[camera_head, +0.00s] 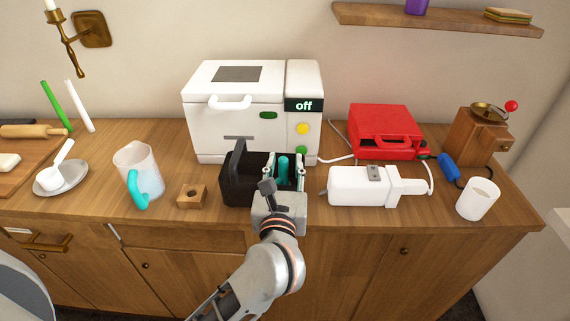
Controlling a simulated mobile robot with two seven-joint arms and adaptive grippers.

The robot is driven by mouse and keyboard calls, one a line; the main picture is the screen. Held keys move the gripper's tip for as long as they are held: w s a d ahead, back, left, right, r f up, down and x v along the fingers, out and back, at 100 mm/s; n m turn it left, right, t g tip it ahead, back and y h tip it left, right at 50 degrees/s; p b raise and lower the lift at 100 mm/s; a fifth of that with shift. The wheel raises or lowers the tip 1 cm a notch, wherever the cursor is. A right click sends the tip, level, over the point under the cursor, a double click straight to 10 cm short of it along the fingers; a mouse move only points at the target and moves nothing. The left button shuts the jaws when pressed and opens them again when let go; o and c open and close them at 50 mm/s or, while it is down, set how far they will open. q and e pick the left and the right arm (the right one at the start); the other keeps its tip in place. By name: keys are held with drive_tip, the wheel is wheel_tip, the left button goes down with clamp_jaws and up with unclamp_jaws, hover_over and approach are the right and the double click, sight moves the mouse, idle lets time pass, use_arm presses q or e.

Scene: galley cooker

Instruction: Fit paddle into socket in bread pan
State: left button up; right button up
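The black bread pan (236,186) stands on the counter in front of the white bread maker, with a raised handle at its left end. My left gripper (285,166) reaches over the pan's right part, its two fingers spread apart. A teal upright piece (283,169), perhaps the paddle, shows between the fingers, with a gap seeming to show on each side. Its lower end and the socket in the pan are hidden by the gripper and the pan wall. I cannot tell whether the piece is seated. My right gripper is not in view.
The bread maker (233,127) stands behind, its display reading "off". A holed wooden block (192,196) and a teal-handled jug (138,171) stand to the left. A white appliance (357,187) lies close right, with a red appliance (383,131) behind it and a white cup (478,199) farther right.

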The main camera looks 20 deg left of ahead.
use_arm(q)
drive_tip(key=shift+f, duration=0.3)
drive_tip(key=shift+s, duration=0.2)
drive_tip(key=v, duration=1.1)
drive_tip(key=shift+s+r, duration=0.2)
drive_tip(key=shift+s, duration=0.1)
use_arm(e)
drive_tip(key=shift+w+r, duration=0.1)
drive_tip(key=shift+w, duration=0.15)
use_arm(q)
drive_tip(key=shift+d, duration=0.15)
